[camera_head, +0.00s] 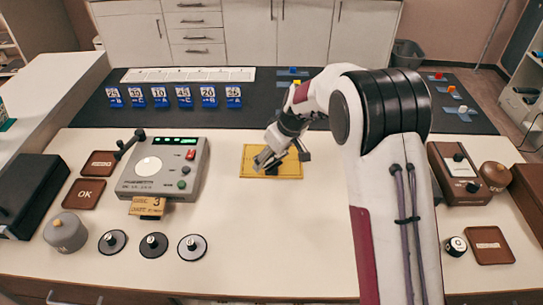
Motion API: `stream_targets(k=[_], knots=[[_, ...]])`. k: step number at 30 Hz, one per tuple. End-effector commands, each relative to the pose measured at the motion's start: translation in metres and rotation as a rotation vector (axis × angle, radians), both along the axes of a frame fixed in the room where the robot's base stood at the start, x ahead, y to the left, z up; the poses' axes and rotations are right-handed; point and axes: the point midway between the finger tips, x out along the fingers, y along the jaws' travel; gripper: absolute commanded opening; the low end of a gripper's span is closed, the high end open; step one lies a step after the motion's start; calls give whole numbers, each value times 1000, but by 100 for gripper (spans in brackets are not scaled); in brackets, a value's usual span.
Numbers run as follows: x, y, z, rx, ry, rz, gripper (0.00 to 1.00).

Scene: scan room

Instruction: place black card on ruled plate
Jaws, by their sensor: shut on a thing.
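The ruled plate (291,171) is a flat yellow rectangle with darker lines, lying on the white table near the middle of the head view. My gripper (268,164) reaches down from the upper right and is over the plate. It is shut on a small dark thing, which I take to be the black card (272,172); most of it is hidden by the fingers. The card appears at or just above the plate's surface. I cannot tell whether it touches the plate.
A grey device (163,170) with a green display stands left of the plate. Several black-and-silver knobs (153,244) sit in front of it. Blue stands with number cards (160,97) line the dark mat behind. A control box (458,171) stands at right. The table in front of the plate is clear.

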Motion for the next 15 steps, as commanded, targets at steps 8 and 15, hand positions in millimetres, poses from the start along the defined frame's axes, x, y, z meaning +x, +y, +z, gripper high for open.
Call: stream_targets(k=[8,15], knots=[[0,0,0,0,0,0,85],[0,0,1,0,0,0,85]])
